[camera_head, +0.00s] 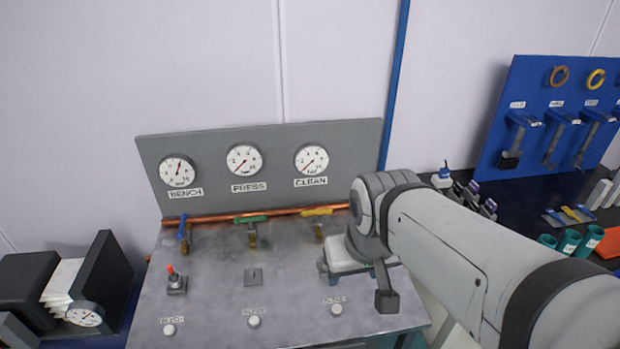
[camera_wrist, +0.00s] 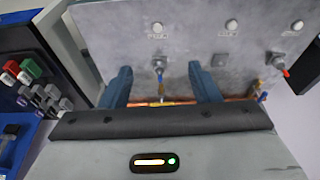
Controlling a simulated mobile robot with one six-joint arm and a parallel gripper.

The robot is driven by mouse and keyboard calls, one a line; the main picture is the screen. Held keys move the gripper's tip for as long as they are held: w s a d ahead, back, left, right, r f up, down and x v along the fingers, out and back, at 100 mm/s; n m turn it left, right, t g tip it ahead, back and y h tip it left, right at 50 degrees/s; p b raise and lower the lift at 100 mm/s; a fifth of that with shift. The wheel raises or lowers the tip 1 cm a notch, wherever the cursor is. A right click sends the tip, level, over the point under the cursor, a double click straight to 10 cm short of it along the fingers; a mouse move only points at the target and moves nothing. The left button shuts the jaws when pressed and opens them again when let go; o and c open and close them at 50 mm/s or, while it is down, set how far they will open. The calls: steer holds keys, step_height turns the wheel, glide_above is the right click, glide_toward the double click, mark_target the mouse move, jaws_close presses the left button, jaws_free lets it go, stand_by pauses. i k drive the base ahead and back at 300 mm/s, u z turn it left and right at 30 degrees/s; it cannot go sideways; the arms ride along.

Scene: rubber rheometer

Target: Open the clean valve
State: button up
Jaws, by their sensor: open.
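The clean valve has a yellow handle (camera_head: 317,211) in the head view. It lies roughly sideways, along the copper pipe, under the gauge marked CLEAN (camera_head: 311,160). That gauge's needle points to the lower left. My gripper (camera_wrist: 160,70) is open and empty in the wrist view, with its two blue fingers spread over the panel. A small metal toggle (camera_wrist: 158,66) and the valve's brass body show in the gap between the fingers. My gripper's fingertips are mostly hidden in the head view, in front of the valve and to its lower right.
A green-handled valve (camera_head: 250,219) and an upright blue-handled valve (camera_head: 183,227) sit to the left on the copper pipe (camera_head: 205,217). A red-tipped toggle (camera_head: 172,271) and white buttons (camera_head: 254,321) stand on the grey panel. A blue tool board (camera_head: 540,100) stands at right.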

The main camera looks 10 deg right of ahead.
mark_target(304, 213)
steer(key=z, duration=1.6)
steer(key=k, duration=1.35)
steer(key=u, duration=0.9)
steer(key=i, duration=1)
